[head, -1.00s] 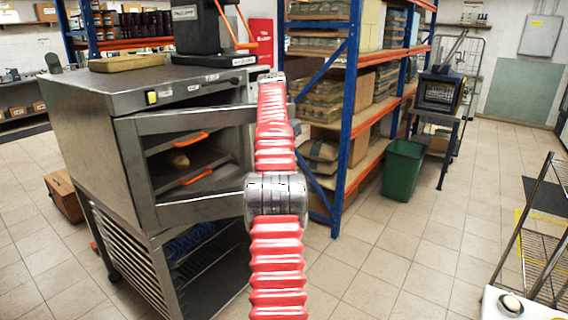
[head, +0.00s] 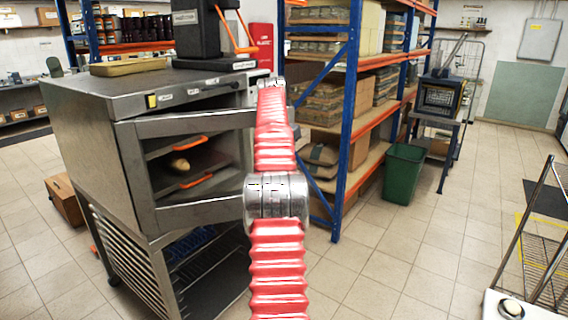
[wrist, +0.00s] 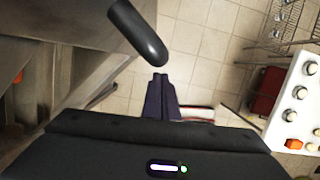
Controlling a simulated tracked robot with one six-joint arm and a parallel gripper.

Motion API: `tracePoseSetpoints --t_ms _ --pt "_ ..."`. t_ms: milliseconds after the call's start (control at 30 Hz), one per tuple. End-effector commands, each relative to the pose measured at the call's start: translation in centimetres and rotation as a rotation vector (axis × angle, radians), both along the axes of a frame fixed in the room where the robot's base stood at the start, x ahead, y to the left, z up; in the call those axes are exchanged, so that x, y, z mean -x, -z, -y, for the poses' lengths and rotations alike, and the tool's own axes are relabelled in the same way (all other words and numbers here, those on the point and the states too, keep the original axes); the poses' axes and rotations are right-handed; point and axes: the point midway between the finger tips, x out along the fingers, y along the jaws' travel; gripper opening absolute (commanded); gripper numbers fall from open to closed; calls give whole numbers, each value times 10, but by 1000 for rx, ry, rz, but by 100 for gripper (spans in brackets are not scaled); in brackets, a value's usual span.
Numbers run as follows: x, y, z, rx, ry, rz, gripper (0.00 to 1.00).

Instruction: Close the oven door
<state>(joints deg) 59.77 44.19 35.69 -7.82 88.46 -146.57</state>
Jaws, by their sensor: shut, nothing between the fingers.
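The steel oven (head: 88,140) stands at the left of the head view on a rack stand. Its door (head: 195,213) is ajar, swung out from its left side, with its free edge behind my arm. Through it show shelves with orange-handled pieces and a loaf (head: 180,165). In the wrist view my gripper (wrist: 161,80) is shut and empty, pointing down toward the floor. A dark rounded bar (wrist: 140,33), perhaps the door handle, lies just above and left of the fingertips, with a small gap seen. My gripper cannot be made out in the head view.
Blue-and-orange shelving (head: 345,130) stands behind my arm. A green bin (head: 403,175) and a small table with a black appliance (head: 440,97) are beyond it. A wire rack (head: 535,235) is at the right. The tiled floor between is clear.

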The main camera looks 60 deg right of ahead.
Motion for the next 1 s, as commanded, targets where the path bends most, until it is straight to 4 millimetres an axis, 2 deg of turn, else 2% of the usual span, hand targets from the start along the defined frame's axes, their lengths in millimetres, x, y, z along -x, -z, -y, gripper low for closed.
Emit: tracePoseSetpoints --t_ms 667,1000 --pt "3 1 -30 0 -1 0 0" --pt "4 -30 -36 2 1 1 0"
